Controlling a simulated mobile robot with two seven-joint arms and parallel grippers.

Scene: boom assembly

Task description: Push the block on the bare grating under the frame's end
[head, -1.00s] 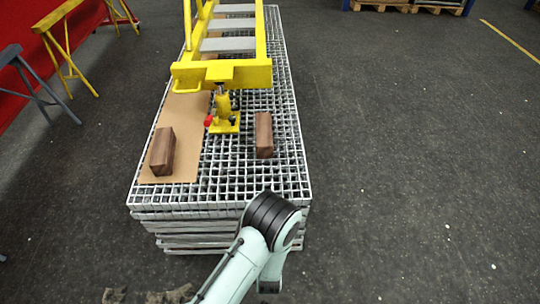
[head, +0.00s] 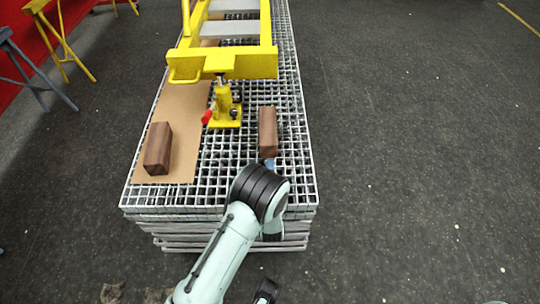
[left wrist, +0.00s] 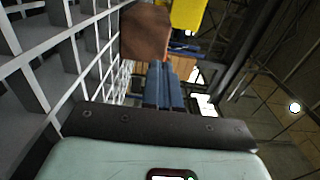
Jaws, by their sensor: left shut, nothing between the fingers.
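The dark brown wooden block (head: 268,132) lies on the bare grating (head: 225,190), right of the yellow jack (head: 226,113). It is nearer me than the yellow frame's end (head: 222,66) and not under it. My left gripper (head: 270,163) shows as small blue fingertips at the block's near end, mostly hidden by my wrist. In the left wrist view the blue fingers (left wrist: 163,85) are shut, with nothing between them. They point at the block (left wrist: 145,34), close to its near face; I cannot tell whether they touch. My right gripper is not in view.
A second brown block (head: 158,149) stands on a cardboard sheet (head: 183,120) at the left of the grating. The jack with its red knob stands under the frame's end. Yellow and grey trestles (head: 58,45) stand at the far left. The floor to the right is clear.

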